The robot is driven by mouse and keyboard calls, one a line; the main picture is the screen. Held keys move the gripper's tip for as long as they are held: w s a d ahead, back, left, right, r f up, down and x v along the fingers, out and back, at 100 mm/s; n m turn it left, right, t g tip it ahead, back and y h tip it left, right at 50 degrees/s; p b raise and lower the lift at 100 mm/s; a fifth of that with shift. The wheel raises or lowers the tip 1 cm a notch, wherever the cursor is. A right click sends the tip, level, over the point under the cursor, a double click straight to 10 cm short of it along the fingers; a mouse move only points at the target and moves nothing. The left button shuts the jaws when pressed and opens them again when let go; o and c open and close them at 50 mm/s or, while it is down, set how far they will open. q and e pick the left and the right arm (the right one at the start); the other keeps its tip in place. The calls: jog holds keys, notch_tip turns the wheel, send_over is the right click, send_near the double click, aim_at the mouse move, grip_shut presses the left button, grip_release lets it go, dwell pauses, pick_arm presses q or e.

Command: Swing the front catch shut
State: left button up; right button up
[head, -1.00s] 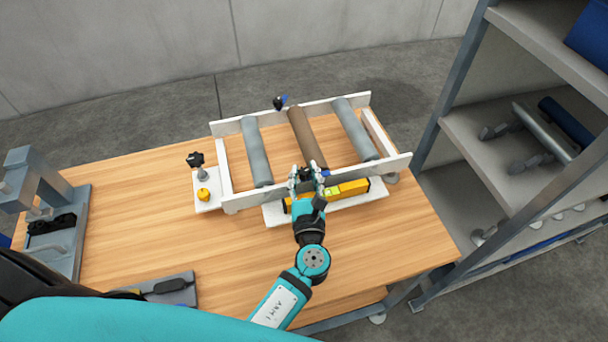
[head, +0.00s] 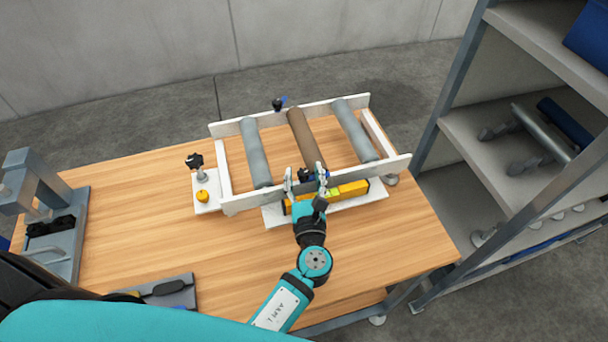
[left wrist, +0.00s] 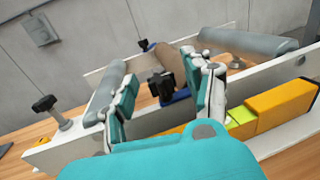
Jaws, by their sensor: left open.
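The front catch (head: 307,175), a black knob with a blue part, sits at the front white rail (head: 250,201) of the roller frame, by the brown roller (head: 305,135). In the left wrist view the front catch (left wrist: 161,86) shows between my fingers, its blue part low behind the knob. My left gripper (head: 305,179) is open, one finger on each side of the catch; contact cannot be told. It also shows in the left wrist view (left wrist: 160,82). My right gripper is not in view.
A similar back catch (head: 278,104) is on the far rail. A yellow bar (head: 350,189) lies along the front rail. A black knob on a post (head: 195,160) and a yellow button (head: 203,195) stand left. Shelving (head: 480,130) is at right.

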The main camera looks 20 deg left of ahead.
pick_arm(q)
jog(key=v, duration=1.2)
